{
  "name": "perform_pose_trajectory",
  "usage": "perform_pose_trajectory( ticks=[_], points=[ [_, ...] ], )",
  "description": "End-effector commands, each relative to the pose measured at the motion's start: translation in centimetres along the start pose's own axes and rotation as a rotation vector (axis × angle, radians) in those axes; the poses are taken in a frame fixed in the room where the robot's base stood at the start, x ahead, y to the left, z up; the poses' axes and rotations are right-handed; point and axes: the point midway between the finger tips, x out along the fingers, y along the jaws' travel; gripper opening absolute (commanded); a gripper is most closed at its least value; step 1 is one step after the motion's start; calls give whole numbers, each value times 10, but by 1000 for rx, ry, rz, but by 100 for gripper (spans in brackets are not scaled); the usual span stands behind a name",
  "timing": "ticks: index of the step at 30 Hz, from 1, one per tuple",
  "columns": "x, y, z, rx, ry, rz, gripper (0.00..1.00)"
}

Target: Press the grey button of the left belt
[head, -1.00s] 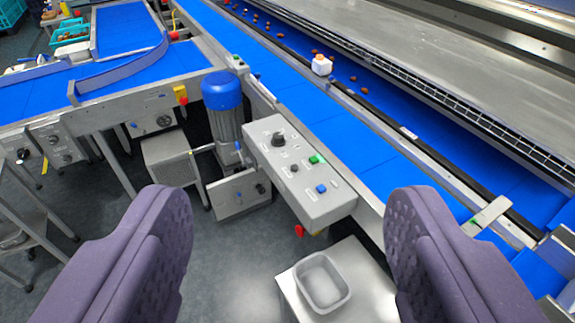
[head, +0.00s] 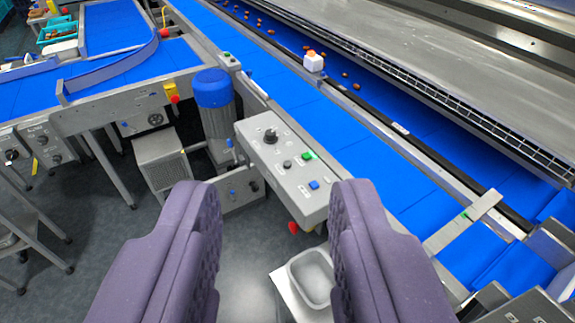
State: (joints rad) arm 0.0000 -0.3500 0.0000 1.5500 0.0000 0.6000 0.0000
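The left belt (head: 130,70) is a blue conveyor with a steel frame at the upper left. On its frame are a red and yellow stop button (head: 172,92) and a dark round control (head: 155,119). Two steel boxes with knobs (head: 45,152) hang at the far left. I cannot make out a clearly grey button on it. A grey control box (head: 297,192) by the middle belt carries a black knob, a small dark grey button (head: 287,165), a green button and a blue button. My gripper (head: 276,195) is open and empty, its purple fingers in front of this box.
A blue-capped motor (head: 213,95) stands left of the control box. A grey tray (head: 311,278) lies on a steel stand below. The middle belt (head: 340,130) and a farther belt with dates run diagonally to the right. Open floor lies at the lower left.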

Motion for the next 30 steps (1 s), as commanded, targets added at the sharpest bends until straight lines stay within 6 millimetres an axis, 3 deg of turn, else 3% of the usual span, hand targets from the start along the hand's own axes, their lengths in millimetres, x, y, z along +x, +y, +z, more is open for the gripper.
perform_pose_trajectory(
  ticks=[1, 4, 5, 30],
  points=[
    [0, 0, 0, 0, 0, 0, 24],
    [0, 0, 0, 0, 0, 0, 1],
    [0, 0, 0, 0, 0, 0, 0],
    [0, 0, 0, 0, 0, 0, 0]
  ],
)
